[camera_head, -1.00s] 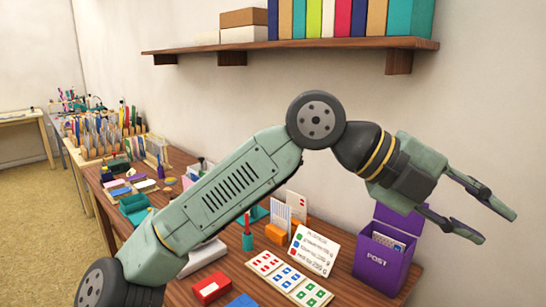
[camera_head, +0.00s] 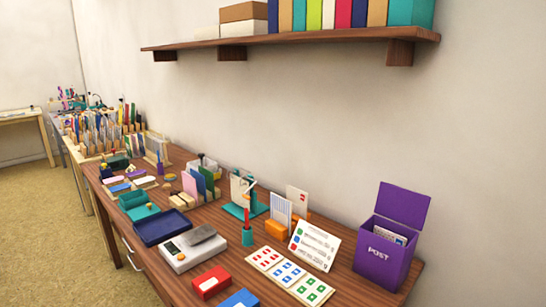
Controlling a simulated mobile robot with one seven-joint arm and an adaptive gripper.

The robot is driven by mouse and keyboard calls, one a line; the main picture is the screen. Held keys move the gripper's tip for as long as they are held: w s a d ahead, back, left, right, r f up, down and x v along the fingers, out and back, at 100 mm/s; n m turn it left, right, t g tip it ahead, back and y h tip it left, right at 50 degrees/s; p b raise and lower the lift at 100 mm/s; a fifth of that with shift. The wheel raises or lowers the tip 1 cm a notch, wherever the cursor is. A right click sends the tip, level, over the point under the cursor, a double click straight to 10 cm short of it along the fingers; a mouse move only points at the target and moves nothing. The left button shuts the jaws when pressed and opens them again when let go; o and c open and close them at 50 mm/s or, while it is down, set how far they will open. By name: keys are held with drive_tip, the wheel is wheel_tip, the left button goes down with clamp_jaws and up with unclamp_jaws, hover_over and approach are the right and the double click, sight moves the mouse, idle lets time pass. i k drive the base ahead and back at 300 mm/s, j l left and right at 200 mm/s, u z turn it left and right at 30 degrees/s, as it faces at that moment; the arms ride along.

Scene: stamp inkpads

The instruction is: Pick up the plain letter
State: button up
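My gripper is out of view. On the wooden desk, two upright letters stand in orange holders: a pale one with fine lines or stripes (camera_head: 281,208) in front, and a whiter one with a small red mark (camera_head: 298,199) behind it. Another pale sheet (camera_head: 238,190) stands at a teal stand (camera_head: 234,211) to their left. I cannot tell which of these is the plain letter. More pale papers (camera_head: 388,235) show inside the open purple POST box (camera_head: 381,263) at the right.
A scale (camera_head: 180,256) with a grey object, a navy tray (camera_head: 162,228) and coloured cards (camera_head: 200,183) stand left. A shelf (camera_head: 290,38) hangs above.

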sight(299, 199)
drive_tip(key=i+j+z, duration=0.2)
drive_tip(key=j, duration=0.35)
drive_tip(key=i+j+z, duration=0.2)
drive_tip(key=j, duration=0.4)
drive_tip(key=j+z, duration=0.2)
drive_tip(key=j, duration=0.4)
drive_tip(key=i+j, duration=0.25)
drive_tip(key=i, duration=0.15)
drive_tip(key=i+j+z, duration=0.15)
drive_tip(key=i, duration=0.3)
